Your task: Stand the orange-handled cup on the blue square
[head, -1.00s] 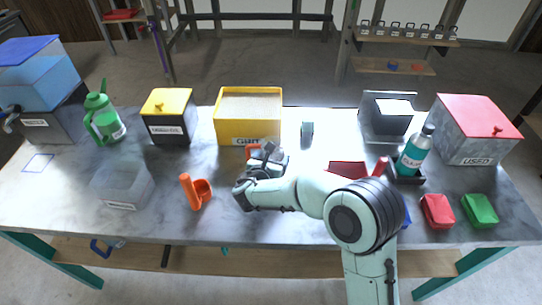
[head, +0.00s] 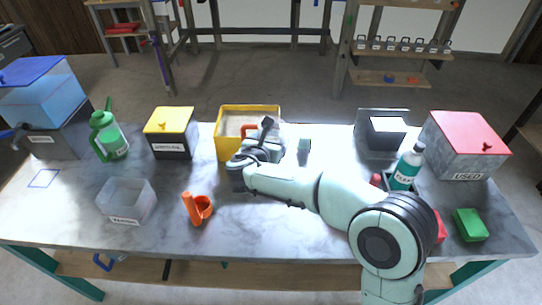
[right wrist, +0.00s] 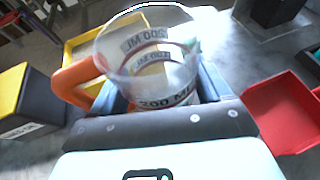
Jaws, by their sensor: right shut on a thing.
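The orange-handled cup (right wrist: 150,60) is a clear measuring cup with a 200 ML mark. In the right wrist view it stands between the fingers of my right gripper (right wrist: 160,100), its orange handle sticking out to the left. In the head view my right gripper (head: 262,143) is shut on it in front of the yellow bin; the handle shows there as a small orange patch, and the arm hides most of the cup. The blue square (head: 44,178) is a thin outline at the table's far left, and it is bare. My left gripper is not in view.
A clear open box (head: 127,203) and an orange scoop (head: 198,208) stand at the front left. A green watering can (head: 108,138), a yellow-lidded box (head: 172,148) and the yellow bin (head: 228,147) line the back. A blue-lidded tank (head: 42,85) stands behind the square.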

